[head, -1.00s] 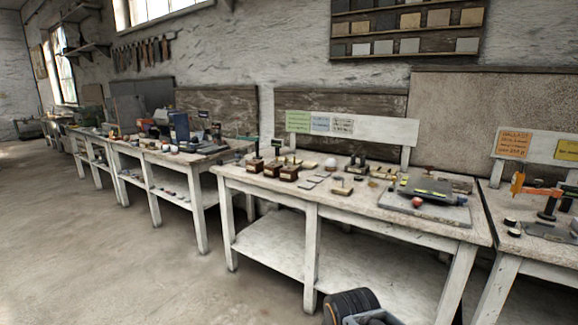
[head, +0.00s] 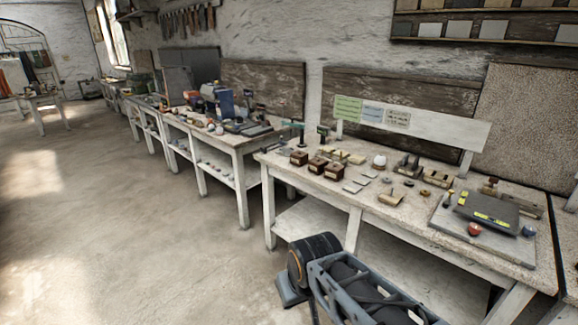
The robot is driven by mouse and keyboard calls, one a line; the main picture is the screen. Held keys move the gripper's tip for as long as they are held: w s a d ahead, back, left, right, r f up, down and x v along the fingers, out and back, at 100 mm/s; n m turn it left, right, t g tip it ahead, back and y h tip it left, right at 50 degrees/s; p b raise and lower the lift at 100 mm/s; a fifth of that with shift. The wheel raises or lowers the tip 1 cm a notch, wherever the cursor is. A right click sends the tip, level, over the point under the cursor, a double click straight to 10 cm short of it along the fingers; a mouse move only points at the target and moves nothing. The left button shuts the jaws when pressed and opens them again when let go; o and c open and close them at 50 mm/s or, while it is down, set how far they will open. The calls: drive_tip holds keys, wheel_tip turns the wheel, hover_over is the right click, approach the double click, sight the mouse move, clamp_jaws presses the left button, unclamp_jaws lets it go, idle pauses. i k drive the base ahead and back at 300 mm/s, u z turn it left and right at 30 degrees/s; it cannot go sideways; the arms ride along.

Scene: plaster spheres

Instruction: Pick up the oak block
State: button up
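I cannot tell for sure which piece is the oak block. A tan wooden block (head: 390,198) with a small dark piece on top sits near the front edge of the nearer white bench (head: 285,160). My gripper's fingers are not in view.
A grey slab (head: 470,235) with a dark device (head: 487,209) and a red ball (head: 474,229) takes up the bench's right part. A white egg-like ball (head: 379,161) stands near the middle. Another cluttered bench (head: 235,138) stands further left. The floor (head: 130,230) at left is open.

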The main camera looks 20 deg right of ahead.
sight(334, 172)
drive_tip(key=u, duration=0.3)
drive_tip(key=i, duration=1.3)
drive_tip(key=z, duration=0.7)
drive_tip(key=i, duration=1.2)
drive_tip(key=z, duration=0.9)
